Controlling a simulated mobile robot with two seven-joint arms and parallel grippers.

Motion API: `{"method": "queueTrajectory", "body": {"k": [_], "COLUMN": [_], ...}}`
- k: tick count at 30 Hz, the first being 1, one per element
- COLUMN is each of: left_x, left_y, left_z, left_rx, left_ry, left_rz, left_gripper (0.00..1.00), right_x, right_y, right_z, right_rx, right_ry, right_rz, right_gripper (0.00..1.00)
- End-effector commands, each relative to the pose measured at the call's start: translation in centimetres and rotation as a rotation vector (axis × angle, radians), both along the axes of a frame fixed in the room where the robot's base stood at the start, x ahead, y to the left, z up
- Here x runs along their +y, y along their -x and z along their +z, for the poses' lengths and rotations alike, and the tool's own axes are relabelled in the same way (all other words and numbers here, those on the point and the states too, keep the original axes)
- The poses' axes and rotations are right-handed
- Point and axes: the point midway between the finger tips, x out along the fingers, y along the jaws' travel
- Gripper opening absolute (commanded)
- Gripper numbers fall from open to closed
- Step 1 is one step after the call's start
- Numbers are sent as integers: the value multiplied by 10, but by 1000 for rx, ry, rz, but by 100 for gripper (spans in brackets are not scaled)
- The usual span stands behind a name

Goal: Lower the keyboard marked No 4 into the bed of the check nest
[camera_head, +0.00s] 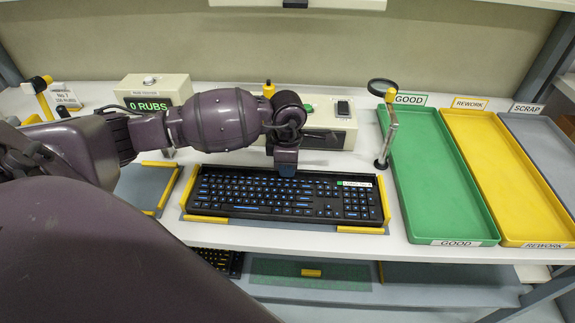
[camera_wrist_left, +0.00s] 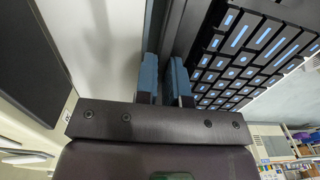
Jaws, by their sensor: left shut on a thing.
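The black keyboard (camera_head: 285,197) with blue-lit keys lies roughly level in the head view, with a white and green label at its upper right; I cannot read the label surely. The check nest (camera_head: 360,230) is under it, a grey bed with yellow corner guides showing around the keyboard's sides and front. I cannot tell whether the keyboard touches the bed. My left gripper (camera_head: 286,163) is shut on the keyboard's back edge near its middle. In the left wrist view the blue fingers (camera_wrist_left: 165,82) grip that edge, with the keys (camera_wrist_left: 245,55) to the right. My right gripper is not in view.
A box reading 0 RUBS (camera_head: 155,92) and a cream device (camera_head: 335,120) stand behind. A magnifier on a post (camera_head: 388,135) stands right of the nest. Green (camera_head: 440,185), yellow (camera_head: 510,175) and grey trays lie further right. Another grey bed (camera_head: 143,185) lies left.

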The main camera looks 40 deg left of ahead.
Motion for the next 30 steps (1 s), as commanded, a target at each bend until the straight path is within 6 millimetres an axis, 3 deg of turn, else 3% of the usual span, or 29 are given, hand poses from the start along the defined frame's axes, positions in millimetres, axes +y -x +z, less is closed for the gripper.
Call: {"method": "queueTrajectory", "body": {"k": [11,12,18,30], "left_x": [0,0,0,0], "left_y": [0,0,0,0], "left_z": [-1,-1,-2,6], "left_rx": [-2,-2,-1,-2], "left_ry": [1,1,0,0], "left_rz": [0,0,0,0], "left_gripper": [0,13,40,40], "right_x": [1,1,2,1], "right_y": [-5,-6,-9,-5], "right_z": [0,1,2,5], "right_rx": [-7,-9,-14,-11], "right_ry": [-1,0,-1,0], "right_rz": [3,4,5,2], "right_gripper": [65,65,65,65]}}
